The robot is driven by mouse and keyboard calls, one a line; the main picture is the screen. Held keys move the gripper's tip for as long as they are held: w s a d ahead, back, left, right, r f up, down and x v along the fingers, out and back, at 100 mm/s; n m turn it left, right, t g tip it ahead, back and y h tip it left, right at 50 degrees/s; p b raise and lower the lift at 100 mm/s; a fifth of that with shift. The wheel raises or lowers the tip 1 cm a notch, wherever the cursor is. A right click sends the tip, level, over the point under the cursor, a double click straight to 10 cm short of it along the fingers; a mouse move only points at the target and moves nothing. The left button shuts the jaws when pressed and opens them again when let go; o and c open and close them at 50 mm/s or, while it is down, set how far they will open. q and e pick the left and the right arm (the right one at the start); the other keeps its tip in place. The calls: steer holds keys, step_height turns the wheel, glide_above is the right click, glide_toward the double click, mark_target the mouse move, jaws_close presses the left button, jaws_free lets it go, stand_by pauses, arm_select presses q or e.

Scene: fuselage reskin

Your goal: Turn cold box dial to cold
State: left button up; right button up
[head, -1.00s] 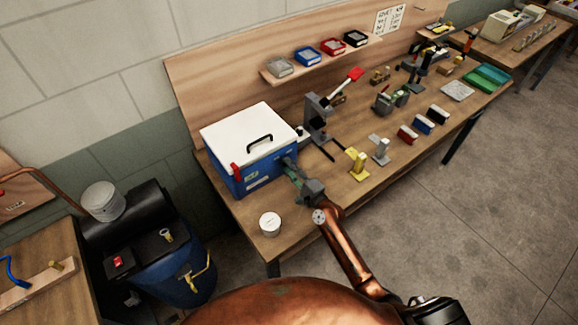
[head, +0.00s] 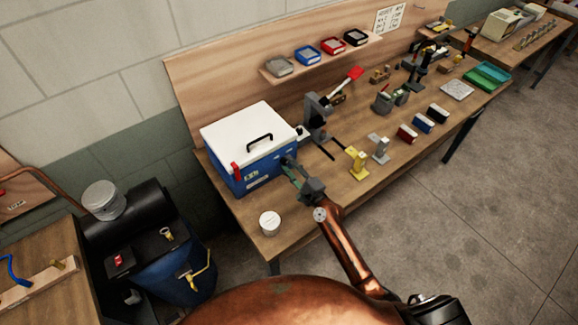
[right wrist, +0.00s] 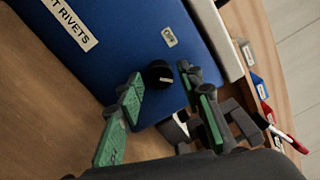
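The cold box (head: 252,165) is blue with a white lid, a black handle and a red latch, and stands at the left end of the workbench. In the right wrist view its blue face (right wrist: 130,45) carries a black round dial (right wrist: 158,74) with a light mark. A small label (right wrist: 169,37) sits beside the dial. My right gripper (head: 290,170) is at the box's front right side. In the right wrist view its green-padded fingers (right wrist: 168,100) are spread apart on both sides of the dial, with a gap to it. My left gripper is not in view.
A white round tin (head: 270,222) stands on the bench left of my right gripper. A grey press with a red handle (head: 320,115) stands right of the box. Yellow (head: 358,163) and grey (head: 379,149) stands are farther right. A shelf (head: 325,62) with several small bins is behind.

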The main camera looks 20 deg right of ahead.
steer(key=shift+o, duration=0.6)
steer(key=shift+s, duration=0.2)
steer(key=v, duration=1.1)
steer(key=shift+s+d, duration=0.15)
steer(key=shift+s, duration=0.2)
